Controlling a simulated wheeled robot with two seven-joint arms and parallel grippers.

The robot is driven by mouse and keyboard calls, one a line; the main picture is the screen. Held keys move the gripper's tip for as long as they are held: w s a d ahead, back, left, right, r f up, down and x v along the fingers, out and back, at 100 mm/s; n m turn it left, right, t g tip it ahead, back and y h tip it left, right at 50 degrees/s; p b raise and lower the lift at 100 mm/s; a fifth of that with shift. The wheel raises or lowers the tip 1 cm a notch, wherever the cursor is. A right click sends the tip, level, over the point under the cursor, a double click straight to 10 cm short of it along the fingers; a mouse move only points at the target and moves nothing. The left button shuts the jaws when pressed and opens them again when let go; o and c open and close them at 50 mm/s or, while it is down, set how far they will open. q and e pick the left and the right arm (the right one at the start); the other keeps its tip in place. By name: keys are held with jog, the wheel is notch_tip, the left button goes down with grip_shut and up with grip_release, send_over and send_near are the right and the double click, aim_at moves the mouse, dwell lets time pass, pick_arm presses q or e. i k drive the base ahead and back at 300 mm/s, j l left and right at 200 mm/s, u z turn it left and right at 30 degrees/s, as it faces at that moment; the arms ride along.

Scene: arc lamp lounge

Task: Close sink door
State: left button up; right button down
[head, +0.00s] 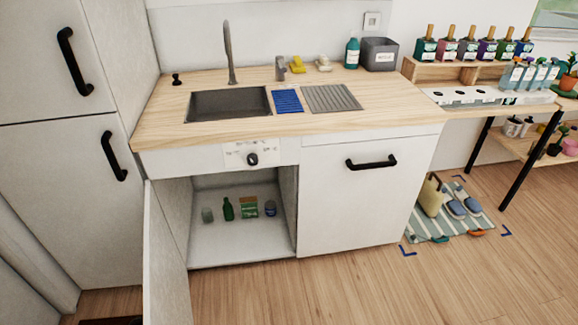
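The sink cabinet's white door (166,262) stands wide open, hinged at the left side of the opening and swung out toward me. It is seen nearly edge-on, and its lower end runs out of the picture. The open sink cabinet (235,250) shows a pale floor with a green bottle (228,209), a green box (249,207), a small dark blue can (270,208) and a grey-green jar (207,215). The sink (228,104) is set in the wooden counter above. Neither of my grippers is in view.
A closed white cabinet front (350,205) with a black handle (371,162) adjoins the opening on the right. Tall white cabinets (85,215) stand at the left. A striped mat (452,210) with slippers and a bag lies at the right. The wooden floor (330,285) in front is clear.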

aim_at(166, 297)
jog(key=k+l+u, duration=0.1)
jog(key=u, duration=0.3)
jog(key=k+l+u, duration=0.2)
jog(key=u, duration=0.2)
